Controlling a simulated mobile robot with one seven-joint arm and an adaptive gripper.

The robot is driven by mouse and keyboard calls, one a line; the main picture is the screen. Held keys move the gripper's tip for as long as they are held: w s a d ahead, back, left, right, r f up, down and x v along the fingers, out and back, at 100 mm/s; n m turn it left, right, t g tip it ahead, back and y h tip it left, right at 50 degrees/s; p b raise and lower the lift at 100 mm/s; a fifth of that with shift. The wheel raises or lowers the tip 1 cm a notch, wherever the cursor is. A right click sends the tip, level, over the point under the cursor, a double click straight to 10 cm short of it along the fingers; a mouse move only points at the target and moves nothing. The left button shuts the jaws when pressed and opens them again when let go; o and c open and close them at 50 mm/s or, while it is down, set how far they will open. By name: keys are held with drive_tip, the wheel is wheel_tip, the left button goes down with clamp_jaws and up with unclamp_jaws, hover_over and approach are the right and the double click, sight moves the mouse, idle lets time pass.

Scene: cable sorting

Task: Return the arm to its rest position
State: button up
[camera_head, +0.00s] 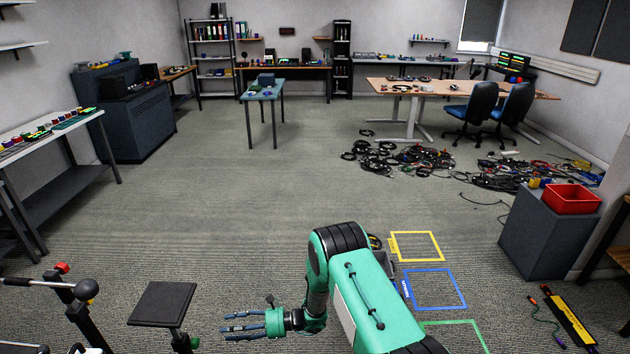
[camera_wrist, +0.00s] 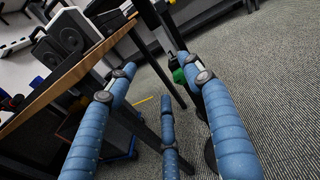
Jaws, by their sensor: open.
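My gripper (camera_head: 240,328) is at the lower middle of the head view, at the end of my green and black arm, pointing left above the carpet. Its blue fingers are spread and nothing is between them. In the wrist view the blue fingers of my gripper (camera_wrist: 165,125) stand apart and empty, with carpet and furniture beyond them. The arm is bent, its large green link in front of part of the floor markings.
Yellow (camera_head: 416,246), blue (camera_head: 435,289) and green (camera_head: 455,338) floor outlines lie right of my arm. A grey cabinet (camera_head: 540,235) with a red bin (camera_head: 571,198) stands at right. A black-topped stand (camera_head: 162,303) is left of my gripper. Cables (camera_head: 405,160) cover the floor behind; the middle floor is clear.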

drive_tip(key=s+d+r+n+g+h, duration=0.1)
drive_tip(key=s+d+r+n+h, duration=0.15)
drive_tip(key=d+r, duration=0.6)
drive_tip(key=s+d+r+n+h, duration=0.2)
drive_tip(key=s+d+r+n, duration=0.15)
drive_tip(key=r, duration=0.95)
drive_tip(key=s+d+r+n+g+h, duration=0.1)
drive_tip(key=s+d+r+n+h, duration=0.25)
drive_tip(key=r, duration=0.75)
drive_tip(key=s+d+r+n+t+h, duration=0.1)
drive_tip(key=s+d+r+t+h, duration=0.2)
drive_tip(key=s+d+r, duration=0.2)
drive_tip(key=s+d+r+n+t+h, duration=0.2)
drive_tip(key=s+d+r, duration=0.3)
drive_tip(key=s+d, duration=0.6)
drive_tip(key=s+d+r+n+t+h, duration=0.2)
drive_tip(key=s+d+r+t+h, duration=0.2)
drive_tip(key=d, duration=1.4)
drive_tip(key=s+r, duration=0.2)
drive_tip(key=s, duration=0.2)
drive_tip(key=shift+s+t, duration=0.2)
drive_tip(key=shift+t, duration=0.2)
